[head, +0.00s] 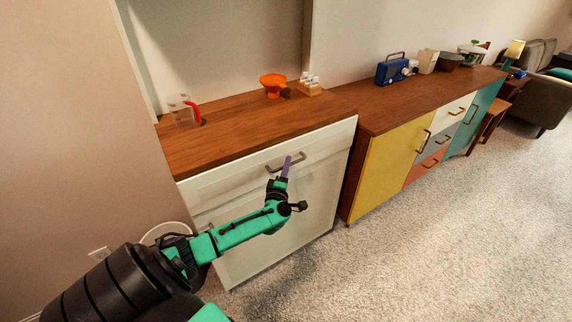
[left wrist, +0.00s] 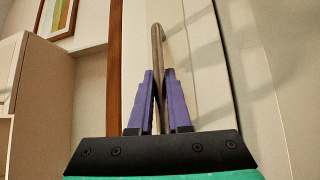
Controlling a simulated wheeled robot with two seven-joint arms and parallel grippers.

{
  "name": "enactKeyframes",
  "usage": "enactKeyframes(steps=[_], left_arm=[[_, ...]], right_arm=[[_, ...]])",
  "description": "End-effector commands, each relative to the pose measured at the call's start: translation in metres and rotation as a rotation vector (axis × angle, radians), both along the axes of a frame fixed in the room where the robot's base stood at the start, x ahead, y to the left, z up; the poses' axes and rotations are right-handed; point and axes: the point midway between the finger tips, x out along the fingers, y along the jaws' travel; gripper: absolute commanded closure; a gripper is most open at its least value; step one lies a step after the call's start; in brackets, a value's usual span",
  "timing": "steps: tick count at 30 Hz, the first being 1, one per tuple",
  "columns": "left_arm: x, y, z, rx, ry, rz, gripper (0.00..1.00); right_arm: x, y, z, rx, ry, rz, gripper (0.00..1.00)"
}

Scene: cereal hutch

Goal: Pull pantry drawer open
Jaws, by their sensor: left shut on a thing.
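The pantry drawer (head: 230,180) is the white top drawer of the wood-topped cabinet, and its front looks about flush with the cabinet. Its metal bar handle (head: 301,157) shows in the head view and stands up between the fingers in the left wrist view (left wrist: 156,42). My left gripper (head: 287,163) has its purple fingers on either side of the handle. In the left wrist view the gripper (left wrist: 158,78) is shut on it. The fingers and arm hide part of the handle and the cabinet front. My right gripper is not in view.
On the wooden counter (head: 230,131) stand a clear cup with a red handle (head: 183,111), an orange bowl (head: 273,82) and a small rack of jars (head: 309,84). A sideboard with a yellow door (head: 390,170) stands to the right. The carpet (head: 430,250) in front is clear.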

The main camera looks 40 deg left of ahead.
Motion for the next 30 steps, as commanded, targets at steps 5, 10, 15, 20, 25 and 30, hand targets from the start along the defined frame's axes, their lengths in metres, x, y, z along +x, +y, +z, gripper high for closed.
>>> enactKeyframes(steps=[5, 10, 15, 20, 25, 30], left_arm=[[-0.008, -0.023, -0.001, -0.008, 0.009, -0.001, 1.00], [-0.019, -0.058, 0.000, -0.011, 0.010, -0.002, 1.00], [-0.032, -0.102, 0.000, -0.010, 0.010, -0.002, 1.00], [-0.044, -0.142, -0.002, -0.010, 0.010, -0.002, 1.00], [-0.055, -0.177, -0.003, -0.007, 0.009, -0.002, 1.00], [-0.062, -0.202, -0.003, -0.005, 0.007, -0.001, 1.00]], right_arm=[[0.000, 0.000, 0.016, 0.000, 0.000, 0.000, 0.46], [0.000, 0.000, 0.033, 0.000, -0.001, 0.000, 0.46], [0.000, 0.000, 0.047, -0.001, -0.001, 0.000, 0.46], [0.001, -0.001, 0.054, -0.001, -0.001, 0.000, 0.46], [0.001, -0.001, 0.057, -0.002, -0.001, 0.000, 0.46], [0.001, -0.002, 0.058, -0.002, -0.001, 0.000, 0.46]])
